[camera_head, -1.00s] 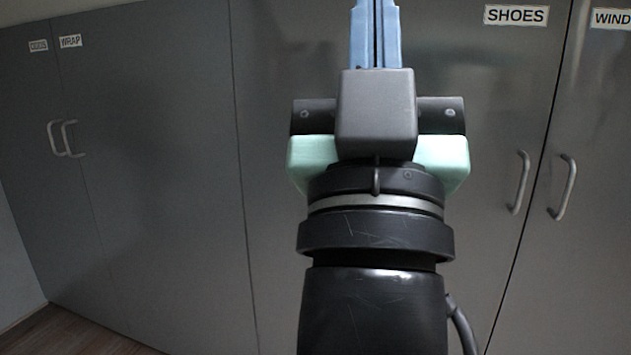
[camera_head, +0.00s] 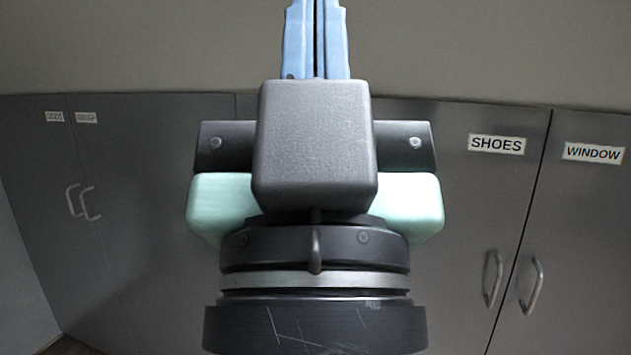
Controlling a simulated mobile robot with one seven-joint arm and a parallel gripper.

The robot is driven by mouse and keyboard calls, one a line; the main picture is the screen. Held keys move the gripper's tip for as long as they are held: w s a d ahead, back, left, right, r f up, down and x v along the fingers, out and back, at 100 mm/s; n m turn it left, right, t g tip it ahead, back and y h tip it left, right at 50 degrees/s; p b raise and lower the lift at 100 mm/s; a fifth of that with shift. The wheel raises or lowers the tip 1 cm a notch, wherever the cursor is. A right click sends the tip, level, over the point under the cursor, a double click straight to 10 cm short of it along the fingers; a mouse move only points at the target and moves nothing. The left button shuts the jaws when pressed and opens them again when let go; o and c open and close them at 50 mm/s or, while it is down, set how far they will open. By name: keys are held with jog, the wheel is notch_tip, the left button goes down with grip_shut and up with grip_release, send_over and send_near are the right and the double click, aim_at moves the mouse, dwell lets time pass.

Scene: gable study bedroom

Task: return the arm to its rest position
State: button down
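My gripper (camera_head: 316,38) points up and away from the camera, in the middle of the head view. Its two blue fingers lie close side by side, with only thin dark lines between them. It looks shut, and nothing shows between the fingers. The ends of the fingers are cut off by the top edge of the picture. The dark gripper body and pale green wrist part fill the middle of the view. The rest of my arm drops out of view at the bottom.
Grey cabinet doors (camera_head: 470,220) stand behind my arm, with handles and labels, among them SHOES (camera_head: 496,144) and WINDOW (camera_head: 593,153). Plain wall (camera_head: 150,50) shows above them. A little wooden floor (camera_head: 70,346) shows at lower left. No loose objects are visible.

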notch_tip(320, 180, up, 15)
jog(key=p, duration=1.3)
jog(key=shift+r, duration=0.2)
